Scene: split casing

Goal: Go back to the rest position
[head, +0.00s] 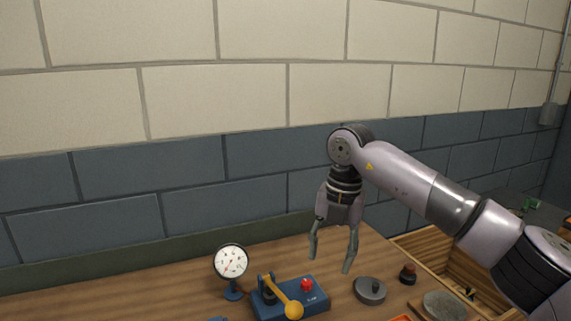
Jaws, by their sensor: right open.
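My right gripper (331,260) hangs from my right arm, which comes in from the right. Its two fingers point down and stand apart, with nothing between them. It is above the wooden table, over the area behind a blue device and a grey round part. My left gripper is not in the head view.
A dial gauge (231,262) stands at the left on the table (130,290). A blue device (318,300) with a red button and yellow-knobbed lever sits right of it. A grey round part (370,290), a small dark knob (407,274) and a wooden crate (415,240) lie to the right.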

